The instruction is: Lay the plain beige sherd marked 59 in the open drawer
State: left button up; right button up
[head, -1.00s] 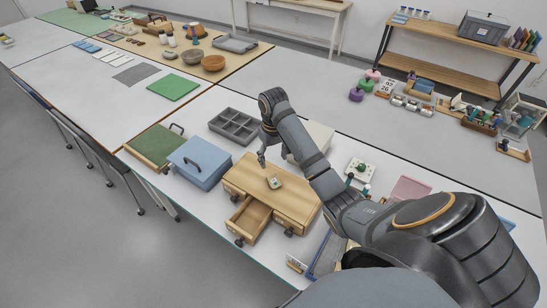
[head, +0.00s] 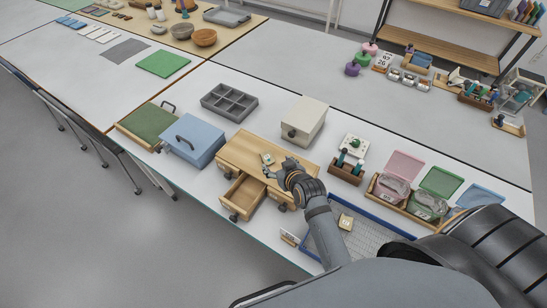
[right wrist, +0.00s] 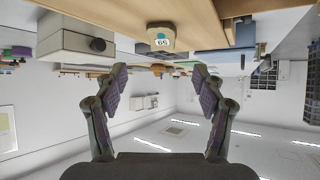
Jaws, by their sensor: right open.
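The beige sherd marked 59 (head: 267,158) lies on top of the wooden cabinet (head: 240,150). The cabinet's drawer (head: 243,195) is pulled out at the front left and looks empty. My right gripper (head: 272,171) is low over the cabinet top, just on the near side of the sherd. In the wrist view its fingers (right wrist: 160,76) are spread with nothing between them, and the sherd is beyond the tips. My left gripper is not in view.
A blue box (head: 195,140) and a green tray (head: 152,124) stand left of the cabinet. Behind are a grey compartment tray (head: 230,102) and a whitish box (head: 304,120). To the right are a blue-rimmed tray (head: 370,222) and pink and green bins (head: 405,165).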

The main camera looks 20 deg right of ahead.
aim_at(267, 157)
jog(key=x, duration=0.4)
jog(key=shift+w+f, duration=0.25)
jog(key=shift+w, duration=0.1)
jog(key=shift+f+p+x, duration=0.2)
jog(key=shift+p+x, duration=0.3)
jog(key=shift+x, duration=2.15)
jog(key=shift+s+a, duration=0.15)
jog(key=shift+s, duration=0.05)
jog(key=shift+r, duration=0.1)
jog(key=shift+c, duration=0.3)
jog(key=shift+s, duration=0.1)
jog(key=shift+c, duration=1.2)
jog(key=c, duration=1.1)
